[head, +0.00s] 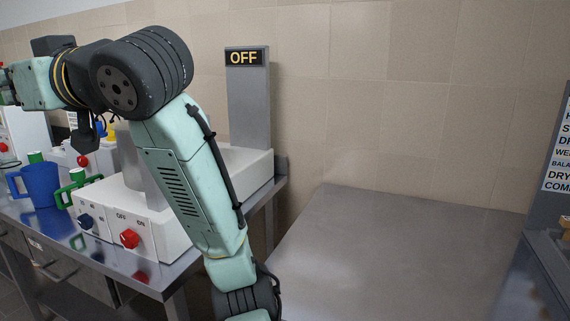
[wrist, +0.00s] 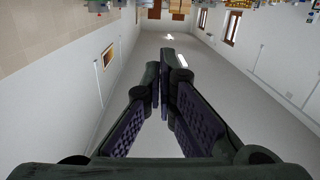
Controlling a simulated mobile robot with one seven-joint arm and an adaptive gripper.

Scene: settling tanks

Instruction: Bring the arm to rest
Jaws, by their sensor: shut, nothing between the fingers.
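My arm rises across the left half of the head view, bent at the elbow, with its forearm reaching to the left edge. My gripper is outside the head view. In the wrist view my gripper (wrist: 162,88) shows with its two dark fingers drawn together at the tips and nothing between them. Beyond the fingers the wrist view shows open room, with a pale floor and white walls, far from any bench.
A white machine (head: 160,225) with a red knob (head: 130,239) and a blue knob (head: 86,221) stands on the left bench behind my arm. A grey post bears an OFF sign (head: 246,57). A blue jug (head: 40,184) stands at left. The grey worktop (head: 400,250) is bare.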

